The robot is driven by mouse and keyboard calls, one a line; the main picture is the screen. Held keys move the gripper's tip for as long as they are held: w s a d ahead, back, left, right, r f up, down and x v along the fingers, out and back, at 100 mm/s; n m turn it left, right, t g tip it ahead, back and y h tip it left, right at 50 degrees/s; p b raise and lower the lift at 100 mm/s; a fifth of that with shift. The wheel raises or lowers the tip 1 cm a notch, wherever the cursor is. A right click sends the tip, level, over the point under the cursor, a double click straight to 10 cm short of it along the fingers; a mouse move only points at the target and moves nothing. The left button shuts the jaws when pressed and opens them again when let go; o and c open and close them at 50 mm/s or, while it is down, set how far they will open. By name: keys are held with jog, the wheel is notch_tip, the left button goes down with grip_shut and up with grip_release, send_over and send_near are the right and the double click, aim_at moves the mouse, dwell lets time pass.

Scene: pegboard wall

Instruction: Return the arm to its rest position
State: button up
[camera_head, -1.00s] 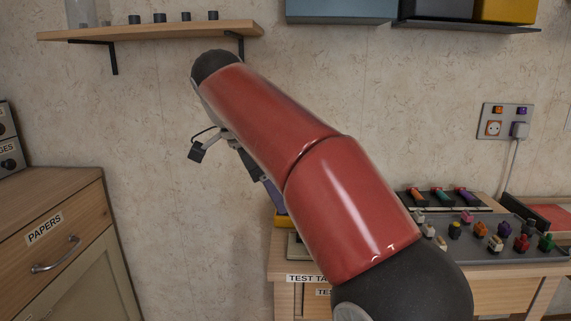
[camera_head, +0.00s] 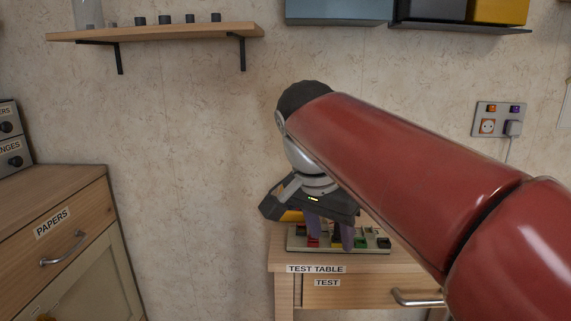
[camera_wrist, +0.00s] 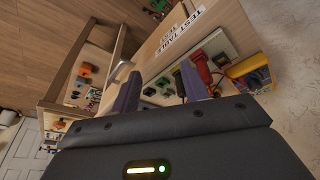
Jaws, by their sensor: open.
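My gripper (camera_head: 330,232) hangs from my red arm in the head view, in front of the test table (camera_head: 290,256). Its two purple-grey fingers point down and stand apart, with nothing between them. In the wrist view my gripper (camera_wrist: 158,85) also shows open and empty, above a pale board (camera_wrist: 222,48) on the table. In the head view the board (camera_head: 297,243) carries several coloured parts and is partly hidden by the fingers. I cannot tell the exact height of the fingertips over the board.
A yellow device (camera_wrist: 248,73) with red leads lies by the board. A wooden shelf (camera_head: 160,33) hangs at upper left, and the papers cabinet (camera_head: 60,220) stands at left. Dark and yellow bins (camera_head: 500,12) hang at upper right. The wall between cabinet and table is clear.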

jog(key=s+d+f+n+t+y, duration=0.1)
jog(key=s+d+f+n, duration=0.3)
jog(key=s+f, duration=0.2)
jog(key=s+d+f+n+t+y, duration=0.1)
jog(key=s+d+f+n+t, duration=0.1)
jog(key=s+f, duration=0.5)
notch_tip(320, 180, down, 4)
jog(key=shift+s+d+r+n, duration=0.3)
jog(key=shift+d+n, duration=0.6)
jog(key=shift+d, duration=0.25)
